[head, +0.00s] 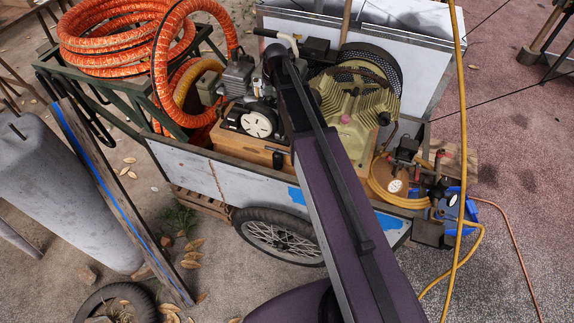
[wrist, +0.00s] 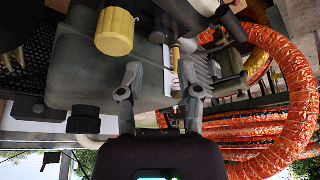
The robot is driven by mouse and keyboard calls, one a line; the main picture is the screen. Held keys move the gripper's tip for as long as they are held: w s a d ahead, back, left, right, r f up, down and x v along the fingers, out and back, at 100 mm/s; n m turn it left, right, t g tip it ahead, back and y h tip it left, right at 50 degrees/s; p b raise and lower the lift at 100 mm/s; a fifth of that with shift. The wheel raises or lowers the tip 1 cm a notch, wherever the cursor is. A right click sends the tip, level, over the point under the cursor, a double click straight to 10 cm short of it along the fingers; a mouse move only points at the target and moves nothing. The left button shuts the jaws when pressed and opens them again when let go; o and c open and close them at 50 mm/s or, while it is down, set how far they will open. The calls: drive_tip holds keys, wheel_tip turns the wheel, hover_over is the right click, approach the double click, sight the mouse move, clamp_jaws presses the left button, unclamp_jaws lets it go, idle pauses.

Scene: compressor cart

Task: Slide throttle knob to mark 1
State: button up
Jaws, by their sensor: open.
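My gripper (wrist: 160,94) is open in the wrist view, its two grey fingers apart with nothing held between them. Beyond the fingers is a grey-green box-shaped body (wrist: 85,70). I cannot tell for sure whether this handle is the throttle knob, and I cannot read mark 1. In the head view, my arm reaches over the compressor (head: 355,110) and hides part of it. A small black knob (head: 277,158) shows on the wooden base (head: 245,148), left of my arm.
A yellow cylinder (wrist: 114,32) protrudes near the left finger. Orange ribbed hose (wrist: 290,75) loops at the right of the wrist view. The cart's side wall (head: 190,168) and wheel (head: 277,237) are in front. A yellow hose (head: 463,130) hangs right of my arm.

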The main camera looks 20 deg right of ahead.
drive_tip(key=shift+a+p+v, duration=0.2)
drive_tip(key=shift+p+v, duration=3.25)
drive_tip(key=shift+v, duration=0.65)
drive_tip(key=s+a+f+m+g+b, duration=0.1)
drive_tip(key=s+f+g+b, duration=0.3)
drive_tip(key=s+f+b, duration=1.6)
drive_tip(key=s+f, duration=0.1)
drive_tip(key=s, duration=0.2)
drive_tip(key=shift+f+m+h, duration=0.25)
drive_tip(key=shift+m+h, duration=0.05)
drive_tip(key=shift+m, duration=0.1)
drive_tip(key=shift+s, duration=0.5)
